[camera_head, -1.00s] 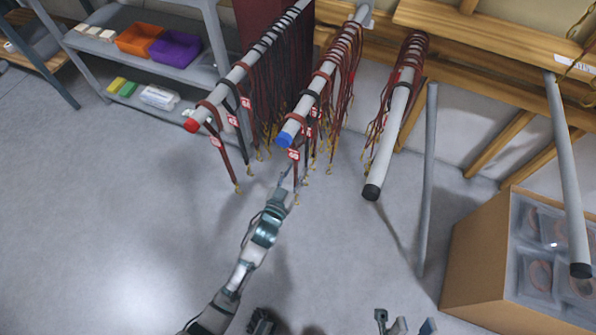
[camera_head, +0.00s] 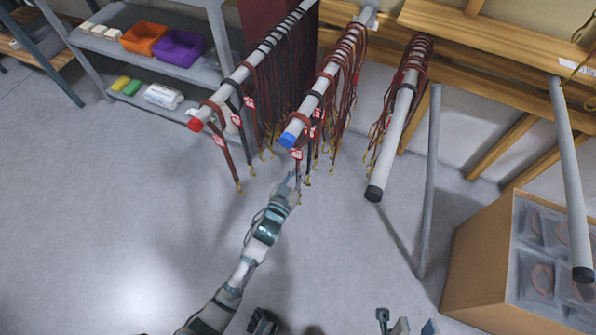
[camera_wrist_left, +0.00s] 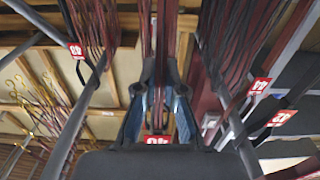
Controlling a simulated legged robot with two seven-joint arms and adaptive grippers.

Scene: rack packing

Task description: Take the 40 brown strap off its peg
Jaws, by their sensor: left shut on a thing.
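The brown strap with the red-and-white 40 tag hangs from the front of the blue-tipped peg (camera_head: 315,103). The tag (camera_head: 296,153) shows in the head view, and in the left wrist view the 40 tag (camera_wrist_left: 157,140) sits low between my fingers. My left gripper (camera_head: 292,178) is below that peg's blue end. In the left wrist view the gripper (camera_wrist_left: 161,72) is shut on a brown strap running up between its fingertips; its loop on the peg is hard to make out. Parts at the bottom edge of the head view look like my right gripper (camera_head: 404,324); its jaws are unclear.
A red-tipped peg (camera_head: 237,77) with several straps is close on the left, a black-tipped peg (camera_head: 390,140) on the right. More straps hang behind on the blue-tipped peg. A cardboard box (camera_head: 475,255) stands at right. Floor in front is clear.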

